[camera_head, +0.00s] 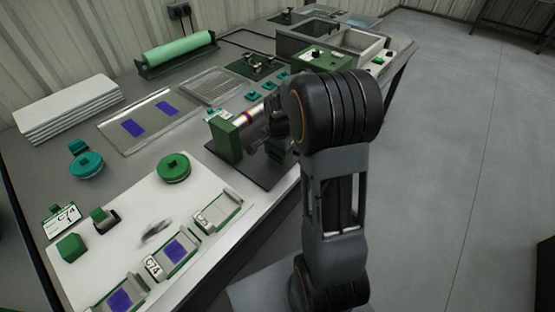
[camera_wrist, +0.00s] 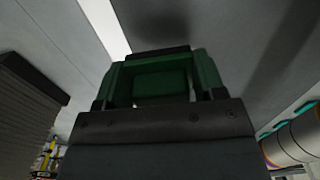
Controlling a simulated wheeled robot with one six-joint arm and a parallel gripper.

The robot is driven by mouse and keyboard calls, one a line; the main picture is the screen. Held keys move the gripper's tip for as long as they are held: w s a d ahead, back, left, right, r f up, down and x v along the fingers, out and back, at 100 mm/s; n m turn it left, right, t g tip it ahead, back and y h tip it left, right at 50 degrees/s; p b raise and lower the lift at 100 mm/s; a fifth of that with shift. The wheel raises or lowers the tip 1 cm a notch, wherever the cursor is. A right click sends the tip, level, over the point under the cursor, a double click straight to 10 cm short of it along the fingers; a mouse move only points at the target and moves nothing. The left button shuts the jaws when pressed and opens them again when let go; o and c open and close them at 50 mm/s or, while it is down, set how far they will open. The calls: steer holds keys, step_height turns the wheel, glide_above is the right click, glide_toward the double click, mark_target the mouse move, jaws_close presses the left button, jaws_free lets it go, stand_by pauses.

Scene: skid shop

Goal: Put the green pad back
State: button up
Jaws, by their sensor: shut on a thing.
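My gripper (camera_wrist: 160,72) is shut on a dark green block, the green pad (camera_wrist: 160,88), which sits between its fingers in the wrist view. In the head view my gripper (camera_head: 279,138) is largely hidden behind my arm, beside a green-ended fixture with a pale roller (camera_head: 247,117) on a dark base plate. The pad cannot be made out clearly there. A separate green block (camera_head: 71,247) lies at the front left of the white mat (camera_head: 130,215), next to a small green piece on a dark holder (camera_head: 104,219).
Labelled trays (camera_head: 172,258), some with purple squares, line the mat's front edge. A green roll (camera_head: 178,52) and a sink (camera_head: 357,46) are farther back. Open floor is at right.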

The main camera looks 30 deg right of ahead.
mark_target(277, 164)
steer(key=shift+w+f, duration=0.15)
steer(key=shift+f, duration=0.75)
steer(key=shift+w+f, duration=0.1)
steer(key=shift+f, duration=0.8)
steer(key=shift+b, duration=0.3)
steer(key=shift+f, duration=0.2)
steer(key=o, duration=0.9)
step_height(277, 164, up, 12)
steer(key=shift+f+p, duration=0.2)
steer(key=shift+p, duration=0.65)
steer(key=shift+s+a+r, duration=0.15)
steer(key=shift+r, duration=0.2)
steer(key=s+a+r+n+t, duration=0.1)
steer(key=s+a+n, duration=0.3)
steer(key=s+n, duration=0.2)
steer(key=s+a+r+n+t, duration=0.2)
steer(key=s+a+n, duration=0.3)
steer(key=s+n, duration=0.2)
steer(key=shift+s, duration=1.25)
